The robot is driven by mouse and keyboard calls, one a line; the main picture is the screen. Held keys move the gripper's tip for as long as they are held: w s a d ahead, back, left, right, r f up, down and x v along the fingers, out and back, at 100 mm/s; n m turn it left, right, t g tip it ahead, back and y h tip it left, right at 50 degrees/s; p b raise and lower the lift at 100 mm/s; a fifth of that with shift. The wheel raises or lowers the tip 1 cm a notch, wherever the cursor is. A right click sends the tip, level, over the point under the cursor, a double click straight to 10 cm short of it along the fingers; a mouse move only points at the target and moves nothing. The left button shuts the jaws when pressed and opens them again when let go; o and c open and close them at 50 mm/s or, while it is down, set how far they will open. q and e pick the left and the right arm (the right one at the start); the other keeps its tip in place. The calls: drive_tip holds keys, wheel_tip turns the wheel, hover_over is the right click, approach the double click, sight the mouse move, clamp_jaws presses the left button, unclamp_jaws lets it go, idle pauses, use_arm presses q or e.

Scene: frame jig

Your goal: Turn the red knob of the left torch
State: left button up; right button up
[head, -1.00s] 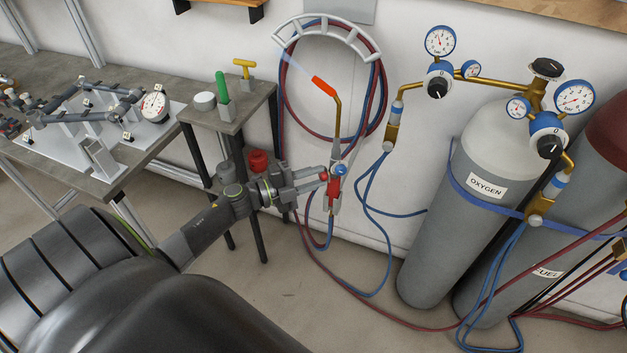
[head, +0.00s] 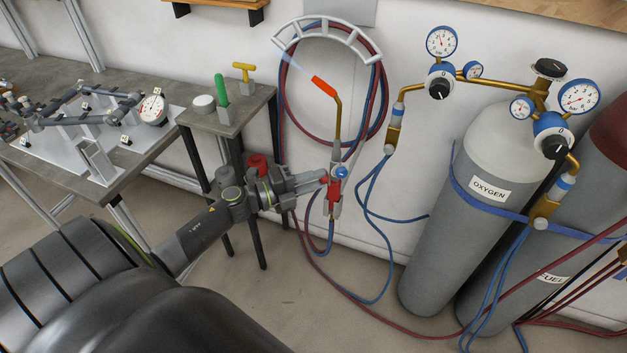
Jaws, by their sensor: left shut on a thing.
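The torch (head: 337,150) stands upright by the wall, with a brass neck and an orange tip (head: 324,87). A faint bluish flame streaks up and left from the tip. A blue knob (head: 341,172) sits on the right of the torch body. The red knob (head: 324,180) is on its left side, mostly hidden by my gripper. My left gripper (head: 321,182) reaches in from the left and is shut on the red knob. My right gripper is not in view.
A small table (head: 240,115) with a green-handled tool (head: 221,90) and a yellow T-handle (head: 244,70) stands left of the torch. Hoses (head: 285,100) hang on a wall rack behind it. Gas cylinders (head: 465,220) with gauges stand at right. Open floor lies in front.

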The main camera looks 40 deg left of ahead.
use_arm(q)
drive_tip(key=o, duration=1)
drive_tip(key=b+v, duration=0.1)
drive_tip(key=v, duration=1.6)
drive_tip(key=shift+s+b, duration=0.2)
drive_tip(key=shift+b, duration=0.2)
